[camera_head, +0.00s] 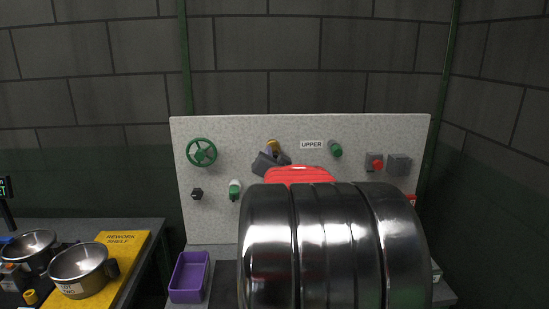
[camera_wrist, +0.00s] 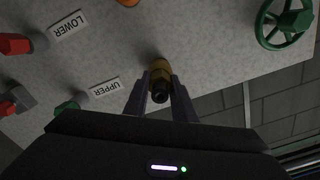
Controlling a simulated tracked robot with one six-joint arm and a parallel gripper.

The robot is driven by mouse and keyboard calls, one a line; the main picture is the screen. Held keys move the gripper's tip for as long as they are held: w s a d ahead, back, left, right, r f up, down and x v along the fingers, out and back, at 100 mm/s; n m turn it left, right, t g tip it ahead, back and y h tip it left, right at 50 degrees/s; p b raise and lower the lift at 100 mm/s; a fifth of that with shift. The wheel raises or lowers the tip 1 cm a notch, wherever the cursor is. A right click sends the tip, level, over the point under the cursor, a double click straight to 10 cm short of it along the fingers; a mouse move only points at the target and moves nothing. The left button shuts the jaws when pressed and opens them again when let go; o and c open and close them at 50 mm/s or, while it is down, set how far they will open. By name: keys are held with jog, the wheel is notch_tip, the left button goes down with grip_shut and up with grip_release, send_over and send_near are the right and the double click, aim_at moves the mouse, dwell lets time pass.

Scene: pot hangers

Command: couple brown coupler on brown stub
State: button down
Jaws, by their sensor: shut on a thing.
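The brown coupler (camera_wrist: 161,69) is a yellow-brown cylinder with a dark end toward the camera in the wrist view. My gripper (camera_wrist: 160,84) is shut on it, one finger on each side. In the head view the brown piece (camera_head: 273,145) shows just above my grey gripper (camera_head: 270,160), close in front of the pale board, left of the UPPER label. The brown stub cannot be told apart from the coupler, which lies along the line of sight in the wrist view. I cannot tell whether the two touch.
The pale board (camera_head: 230,130) also carries a green handwheel (camera_head: 202,152), green fittings (camera_head: 335,149) and a red button (camera_head: 375,162). A purple bin (camera_head: 189,277) stands below. Metal pots (camera_head: 82,270) stand at the left.

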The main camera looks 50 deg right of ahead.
jog(key=shift+w+d, duration=0.4)
jog(key=c, duration=1.4)
grip_release()
jog(key=shift+s+a, duration=0.15)
jog(key=v, duration=1.3)
jog(key=shift+s+a, duration=0.2)
jog(key=shift+f, duration=0.1)
